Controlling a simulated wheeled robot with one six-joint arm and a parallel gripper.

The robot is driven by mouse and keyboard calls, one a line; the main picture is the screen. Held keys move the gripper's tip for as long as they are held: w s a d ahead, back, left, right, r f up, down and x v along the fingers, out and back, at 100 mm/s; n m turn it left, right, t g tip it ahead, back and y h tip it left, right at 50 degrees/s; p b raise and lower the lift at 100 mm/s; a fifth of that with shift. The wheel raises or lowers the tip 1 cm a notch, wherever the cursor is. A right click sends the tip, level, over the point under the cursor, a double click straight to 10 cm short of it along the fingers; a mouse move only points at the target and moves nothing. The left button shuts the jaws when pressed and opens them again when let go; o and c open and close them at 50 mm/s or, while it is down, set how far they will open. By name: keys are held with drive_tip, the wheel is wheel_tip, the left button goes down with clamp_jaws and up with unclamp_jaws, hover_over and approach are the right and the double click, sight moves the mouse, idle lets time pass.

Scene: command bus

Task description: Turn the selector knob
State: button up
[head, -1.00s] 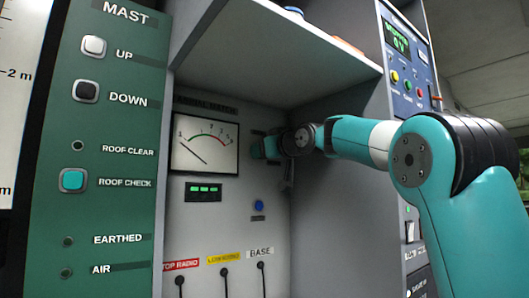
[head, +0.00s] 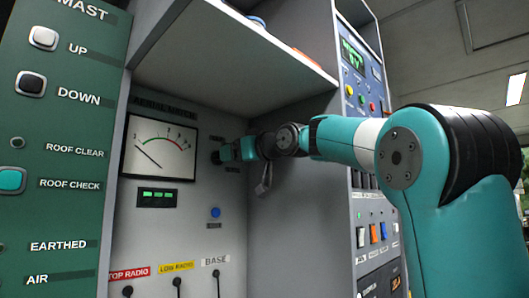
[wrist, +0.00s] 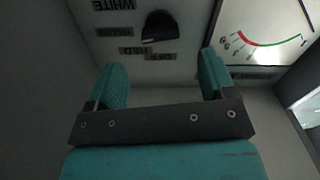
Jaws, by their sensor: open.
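The selector knob (wrist: 160,27) is dark and rounded, on the pale panel in the wrist view, with small dark labels around it. One reads WHITE, upside down. In the head view the knob's spot is mostly hidden by my gripper (head: 228,153), just right of the meter. In the wrist view my gripper (wrist: 162,66) is open and empty. Its two teal fingers point at the panel, one to each side of the knob in the picture. The knob appears beyond the fingertips, with no contact visible.
The meter (head: 157,146) is left of my gripper. A shelf (head: 235,50) overhangs the bay, and a side wall (head: 295,190) closes it on the right. Below are a blue button (head: 215,212) and plugged cables (head: 177,283). A green mast panel (head: 65,150) stands left.

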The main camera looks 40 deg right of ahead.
drive_tip(key=s, duration=1)
drive_tip(key=shift+s+d+b, duration=0.2)
drive_tip(key=shift+s+b, duration=0.1)
